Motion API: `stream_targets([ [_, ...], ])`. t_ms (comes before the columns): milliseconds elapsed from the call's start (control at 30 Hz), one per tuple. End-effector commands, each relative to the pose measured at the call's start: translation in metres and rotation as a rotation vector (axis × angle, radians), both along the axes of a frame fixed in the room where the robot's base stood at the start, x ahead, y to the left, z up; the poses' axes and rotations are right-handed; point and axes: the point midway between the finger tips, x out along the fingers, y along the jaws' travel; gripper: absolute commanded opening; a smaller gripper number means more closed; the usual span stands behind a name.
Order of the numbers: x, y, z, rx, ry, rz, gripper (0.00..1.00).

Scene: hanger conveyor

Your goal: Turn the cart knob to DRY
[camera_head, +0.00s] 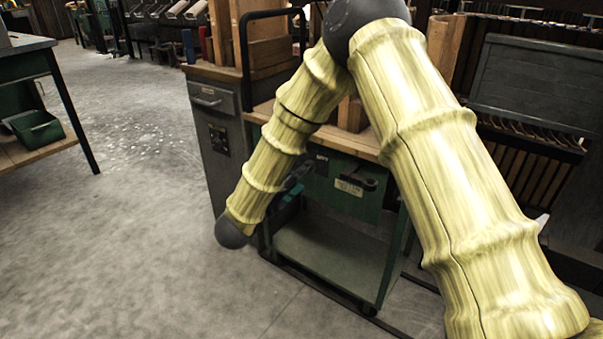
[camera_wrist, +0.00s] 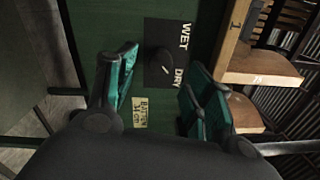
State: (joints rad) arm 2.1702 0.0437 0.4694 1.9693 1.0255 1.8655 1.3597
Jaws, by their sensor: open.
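The cart (camera_head: 330,192) is green with a wooden top and stands behind my arm in the head view. In the wrist view its green front panel (camera_wrist: 142,30) carries a black plate lettered WET and DRY (camera_wrist: 181,77). The dark knob (camera_wrist: 165,62) is on this plate, with a thin pale line near it; its exact setting is hard to tell. My gripper (camera_wrist: 160,77) is open, its teal-padded fingers on either side of the knob's place in the picture. I cannot tell how far they are from it. In the head view the gripper (camera_head: 293,187) is mostly hidden behind my arm.
A cream label (camera_wrist: 140,112) is on the panel below the plate. A wooden block (camera_wrist: 262,72) stands right of the right finger. A grey cabinet (camera_head: 217,135) adjoins the cart on the left. Open concrete floor (camera_head: 130,220) lies to the left.

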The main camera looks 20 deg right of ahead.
Motion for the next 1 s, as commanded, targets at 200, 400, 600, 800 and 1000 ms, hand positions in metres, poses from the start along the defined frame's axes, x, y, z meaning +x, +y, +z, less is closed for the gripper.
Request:
stream_targets([
  [200, -0.024, 0.032, -0.003, -0.001, 0.002, 0.003, 0.53],
  [400, -0.04, 0.051, -0.004, -0.001, 0.002, 0.001, 0.53],
  [600, -0.046, 0.059, -0.004, -0.001, 0.001, 0.0, 0.53],
  [800, -0.046, 0.059, -0.004, -0.001, 0.001, 0.0, 0.53],
  [1000, -0.045, 0.056, -0.015, -0.012, 0.039, 0.023, 0.53],
])
